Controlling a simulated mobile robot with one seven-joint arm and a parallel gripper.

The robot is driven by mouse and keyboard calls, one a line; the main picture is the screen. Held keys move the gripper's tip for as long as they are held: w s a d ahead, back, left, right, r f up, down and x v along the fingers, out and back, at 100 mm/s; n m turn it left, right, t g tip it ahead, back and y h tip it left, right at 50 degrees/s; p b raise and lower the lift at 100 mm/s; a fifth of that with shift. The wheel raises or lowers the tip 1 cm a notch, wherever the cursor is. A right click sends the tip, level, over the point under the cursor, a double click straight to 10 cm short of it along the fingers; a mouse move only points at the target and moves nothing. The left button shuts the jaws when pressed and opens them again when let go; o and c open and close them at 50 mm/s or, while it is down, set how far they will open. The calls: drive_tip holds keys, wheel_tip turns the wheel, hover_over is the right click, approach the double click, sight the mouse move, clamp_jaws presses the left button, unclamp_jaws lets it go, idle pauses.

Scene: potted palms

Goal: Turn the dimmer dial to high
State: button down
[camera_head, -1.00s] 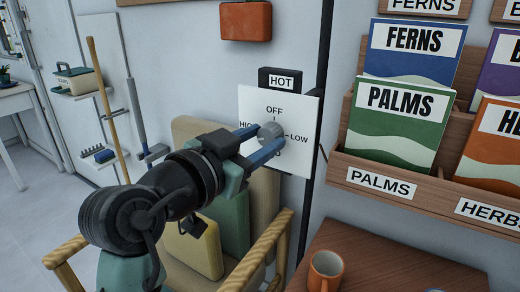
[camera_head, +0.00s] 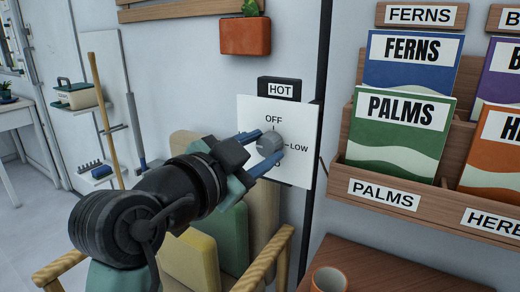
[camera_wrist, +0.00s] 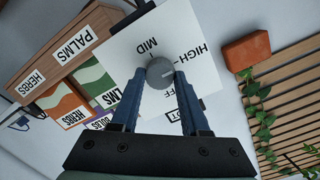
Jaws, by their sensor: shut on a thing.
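A round grey dimmer dial (camera_head: 269,143) sits on a white wall plate (camera_head: 306,128). In the head view OFF shows above it and LOW to its right; my gripper hides the left and lower labels. In the wrist view the dial (camera_wrist: 159,72) has a pale line pointing roughly right, near the HIGH and OFF labels; the exact setting is hard to tell. MID and HIGH show around it there. My gripper (camera_head: 270,144) is shut on the dial, its blue fingers on opposite sides. The gripper also shows in the wrist view (camera_wrist: 160,80).
A black box labelled HOT (camera_head: 280,88) is above the plate. A terracotta wall planter (camera_head: 245,36) hangs higher. A wooden seed-packet rack (camera_head: 400,190) is to the right. A chair (camera_head: 262,258) stands below the plate, and an orange mug (camera_head: 329,280) is on the table.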

drive_tip(key=shift+c, duration=2)
unclamp_jaws()
drive_tip(key=p+v, duration=0.1)
drive_tip(key=v, duration=1.2)
drive_tip(key=shift+p, duration=0.35)
drive_tip(key=shift+w+r, duration=0.1)
